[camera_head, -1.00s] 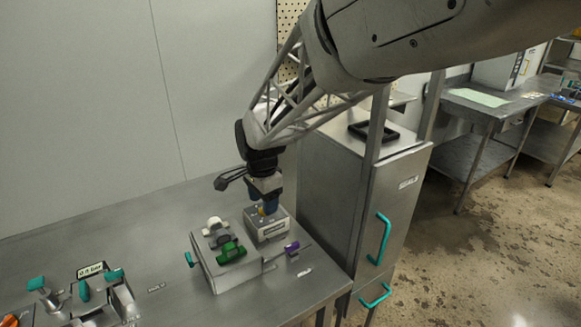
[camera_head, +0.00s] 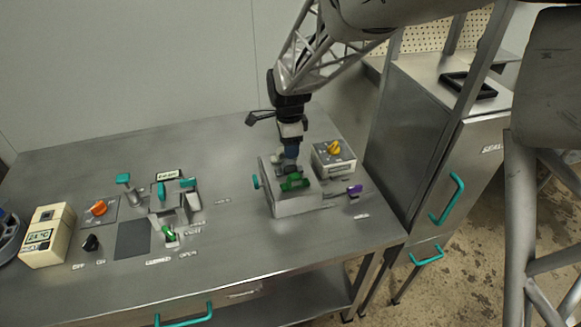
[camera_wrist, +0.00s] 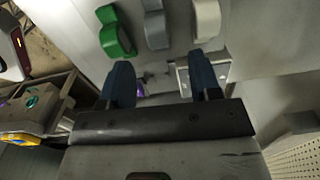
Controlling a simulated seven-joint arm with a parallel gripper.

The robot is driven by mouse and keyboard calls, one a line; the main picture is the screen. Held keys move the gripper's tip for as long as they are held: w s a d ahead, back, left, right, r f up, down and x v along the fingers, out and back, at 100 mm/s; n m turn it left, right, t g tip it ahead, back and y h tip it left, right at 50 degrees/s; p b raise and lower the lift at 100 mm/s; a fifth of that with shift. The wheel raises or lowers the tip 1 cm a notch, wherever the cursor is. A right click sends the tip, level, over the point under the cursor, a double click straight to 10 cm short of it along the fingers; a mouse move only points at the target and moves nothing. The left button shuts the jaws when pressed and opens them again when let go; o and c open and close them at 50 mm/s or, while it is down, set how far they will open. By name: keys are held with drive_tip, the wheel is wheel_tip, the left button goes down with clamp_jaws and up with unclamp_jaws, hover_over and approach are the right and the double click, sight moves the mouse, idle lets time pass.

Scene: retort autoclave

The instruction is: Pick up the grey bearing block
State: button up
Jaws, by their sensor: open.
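The grey bearing block (camera_wrist: 155,28) sits between a green block (camera_wrist: 113,35) and a whitish block (camera_wrist: 207,20) in the wrist view. All three are on a pale metal fixture, which shows in the head view (camera_head: 303,206). There the green block (camera_head: 294,183) is at the front, and my gripper hides most of what is behind it. My gripper (camera_wrist: 161,70) has two dark blue fingers, apart, with nothing between them. In the wrist view the grey block lies beyond the fingertips, roughly in line with the gap. In the head view my gripper (camera_head: 290,158) points down over the fixture.
A box with a yellow knob (camera_head: 334,149) stands right of the fixture. A purple handle (camera_head: 355,190) is at the fixture's right and a teal handle (camera_head: 256,181) at its left. Teal levers (camera_head: 162,190) and a cream meter (camera_head: 47,236) are further left.

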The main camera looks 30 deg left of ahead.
sight(289, 162)
drive_tip(key=shift+f, duration=1.15)
drive_tip(key=shift+s+d+f, duration=0.1)
drive_tip(key=shift+s+f, duration=0.05)
drive_tip(key=shift+f, duration=2.5)
drive_tip(key=c, duration=1)
drive_tip(key=shift+c, duration=0.2)
drive_tip(key=shift+r, duration=0.15)
drive_tip(key=shift+r, duration=4.95)
